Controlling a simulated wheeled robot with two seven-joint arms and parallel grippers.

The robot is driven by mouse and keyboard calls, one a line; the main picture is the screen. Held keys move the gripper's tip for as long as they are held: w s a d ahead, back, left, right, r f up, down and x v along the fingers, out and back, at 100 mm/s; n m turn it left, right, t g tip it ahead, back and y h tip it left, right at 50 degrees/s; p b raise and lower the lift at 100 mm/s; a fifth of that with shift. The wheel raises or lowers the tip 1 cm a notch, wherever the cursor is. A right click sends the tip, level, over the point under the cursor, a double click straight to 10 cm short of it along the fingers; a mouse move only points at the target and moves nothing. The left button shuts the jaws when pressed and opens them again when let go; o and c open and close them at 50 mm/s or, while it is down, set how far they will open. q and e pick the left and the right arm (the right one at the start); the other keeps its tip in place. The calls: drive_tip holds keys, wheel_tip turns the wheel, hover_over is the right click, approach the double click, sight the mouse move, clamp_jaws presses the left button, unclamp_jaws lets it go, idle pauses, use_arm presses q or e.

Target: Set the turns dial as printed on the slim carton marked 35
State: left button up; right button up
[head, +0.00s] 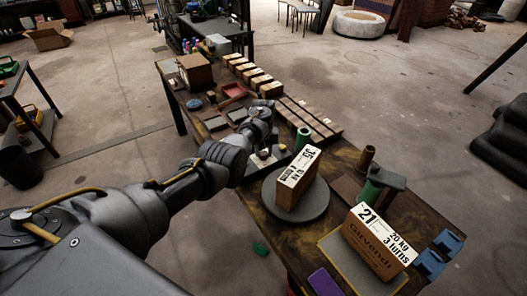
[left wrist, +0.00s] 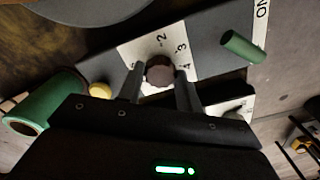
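The slim carton marked 35 (head: 298,190) stands upright on a round grey plate (head: 318,205); its small print is too small to read surely. A dark brown dial knob (left wrist: 159,71) sits on a white numbered plate (left wrist: 140,48) showing 2, 3 and 4. My left gripper (left wrist: 159,75) has one finger on each side of this knob, apparently against it. The knob's pointer mark cannot be made out. In the head view my left gripper (head: 265,148) is over the control panel and hides much of it. My right gripper is not in view.
A carton marked 21 (head: 376,245) stands on a tray at the near right. A green cylinder (left wrist: 45,105), a yellow button (left wrist: 100,90) and a green handle (left wrist: 241,46) are near the knob. Several small cartons (head: 255,76) line the table's far end.

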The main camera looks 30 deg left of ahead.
use_arm(q)
drive_tip(key=c, duration=0.5)
drive_tip(key=shift+o, duration=0.2)
drive_tip(key=shift+n, duration=0.3)
drive_tip(key=n, duration=0.3)
drive_tip(key=shift+n, duration=0.3)
drive_tip(key=n, duration=0.3)
drive_tip(key=shift+n, duration=0.7)
